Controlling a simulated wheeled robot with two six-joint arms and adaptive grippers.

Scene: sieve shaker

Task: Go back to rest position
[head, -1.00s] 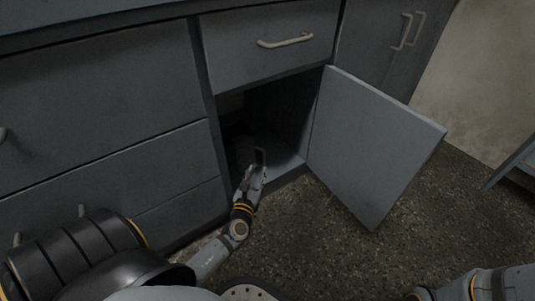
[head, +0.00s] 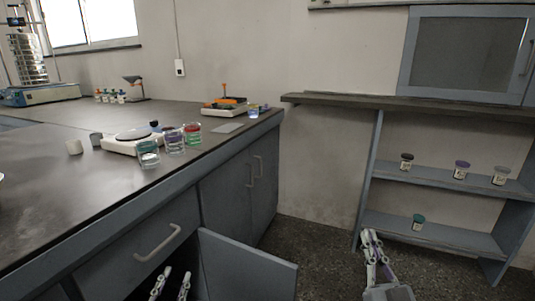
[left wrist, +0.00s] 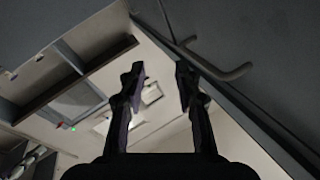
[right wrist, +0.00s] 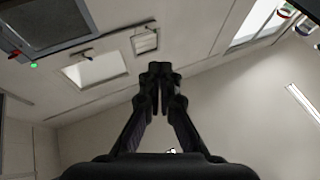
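My left gripper (head: 175,272) is at the bottom of the head view, pointing up in front of the counter's drawer front. Its fingers stand apart with nothing between them, as the left wrist view (left wrist: 160,68) also shows. My right gripper (head: 371,233) points up above the floor, right of the open cabinet door and in front of the wall shelf. In the right wrist view (right wrist: 160,70) its fingertips are together and hold nothing. The open cabinet door (head: 245,268) stands out from the counter, to the right of my left gripper.
The counter (head: 60,215) carries a white scale (head: 125,143), several glass jars, and a sieve shaker (head: 30,60) at the back left. A drawer handle (head: 158,243) juts out near my left gripper. The wall shelf (head: 440,180) holds several jars. Floor between door and shelf is clear.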

